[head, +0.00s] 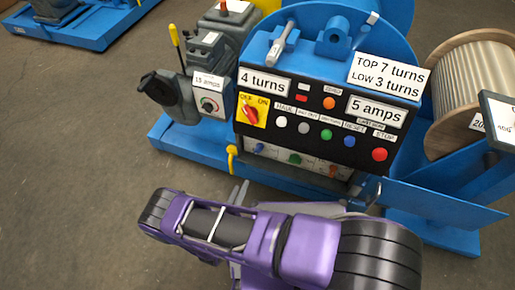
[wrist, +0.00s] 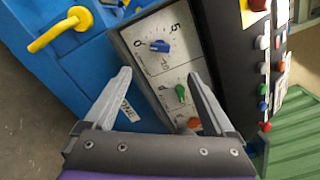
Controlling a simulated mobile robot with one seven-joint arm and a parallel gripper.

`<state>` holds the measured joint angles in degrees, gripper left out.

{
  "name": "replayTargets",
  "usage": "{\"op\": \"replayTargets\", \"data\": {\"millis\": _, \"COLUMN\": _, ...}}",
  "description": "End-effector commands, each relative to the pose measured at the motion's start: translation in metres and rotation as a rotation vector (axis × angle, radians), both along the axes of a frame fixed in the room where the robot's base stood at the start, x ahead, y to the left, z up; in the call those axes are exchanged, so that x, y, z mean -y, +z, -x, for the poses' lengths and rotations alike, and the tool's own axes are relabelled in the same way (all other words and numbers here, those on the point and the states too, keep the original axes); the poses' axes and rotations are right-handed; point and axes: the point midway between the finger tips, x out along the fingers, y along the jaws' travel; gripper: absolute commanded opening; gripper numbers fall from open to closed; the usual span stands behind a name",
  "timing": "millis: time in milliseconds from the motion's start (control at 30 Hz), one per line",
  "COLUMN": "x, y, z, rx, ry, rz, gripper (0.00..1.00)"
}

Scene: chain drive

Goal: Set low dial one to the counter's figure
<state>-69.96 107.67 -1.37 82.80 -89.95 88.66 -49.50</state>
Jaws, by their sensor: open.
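The low panel carries a row of three dials under the black control box. The blue dial (head: 258,147) is at the left, the green dial (head: 295,159) in the middle and the orange dial (head: 333,171) at the right. In the wrist view the blue dial (wrist: 160,46) sits on a white scale with a 0 and a 5; its exact setting is too small to read. The green dial (wrist: 180,92) and orange dial (wrist: 194,123) also show there. My gripper (wrist: 160,76) is open and empty, its fingers apart before the panel. A "4 turns" sign (head: 264,83) is on the box.
A card (head: 387,76) reads "TOP 7 turns, LOW 3 turns"; another sign (head: 376,111) reads "5 amps". A red OFF/ON switch (head: 251,112) and several push buttons sit above the dials. A yellow hook (wrist: 62,28) sticks out beside the panel. Floor (head: 70,130) is clear at left.

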Motion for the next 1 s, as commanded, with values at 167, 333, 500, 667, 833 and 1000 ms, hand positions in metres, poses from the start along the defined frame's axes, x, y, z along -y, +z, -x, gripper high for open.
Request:
{"op": "replayTargets", "data": {"millis": 167, "x": 0.012, "y": 0.0, "z": -0.029, "rx": 0.002, "ry": -0.005, "rz": 0.001, "gripper": 0.9}}
{"op": "replayTargets", "data": {"millis": 333, "x": 0.025, "y": 0.0, "z": -0.064, "rx": 0.001, "ry": -0.005, "rz": -0.001, "gripper": 0.9}}
{"op": "replayTargets", "data": {"millis": 500, "x": 0.038, "y": 0.0, "z": -0.099, "rx": 0.0, "ry": -0.006, "rz": 0.0, "gripper": 0.9}}
{"op": "replayTargets", "data": {"millis": 667, "x": 0.048, "y": -0.001, "z": -0.128, "rx": 0.0, "ry": -0.004, "rz": -0.001, "gripper": 0.9}}
{"op": "replayTargets", "data": {"millis": 833, "x": 0.055, "y": 0.0, "z": -0.148, "rx": 0.001, "ry": -0.003, "rz": 0.0, "gripper": 0.9}}
{"op": "replayTargets", "data": {"millis": 1000, "x": 0.057, "y": 0.0, "z": -0.156, "rx": -0.001, "ry": -0.001, "rz": 0.001, "gripper": 0.9}}
